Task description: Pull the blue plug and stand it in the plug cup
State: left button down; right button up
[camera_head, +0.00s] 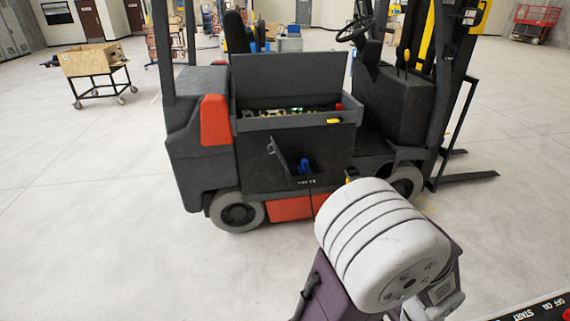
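The blue plug (304,166) is small and upright in the forklift's side, at a dark fold-out flap (283,155). A thin black cable (311,197) hangs down below it. I cannot tell how far the plug is seated. I cannot make out a plug cup for certain. A part of my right arm, with a large white ribbed joint, fills the lower right, in front of the forklift's lower side. Neither of my grippers shows. No gripper is seen touching the plug.
The grey and orange forklift (214,121) stands mid-view with its top compartment lid (289,78) raised. Its forks (465,177) point right. A wooden box on a wheeled cart (90,62) stands at far left. The floor at left is clear. A panel edge (540,309) shows at bottom right.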

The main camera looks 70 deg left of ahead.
aim_at(304, 162)
jog(key=u, duration=2.2)
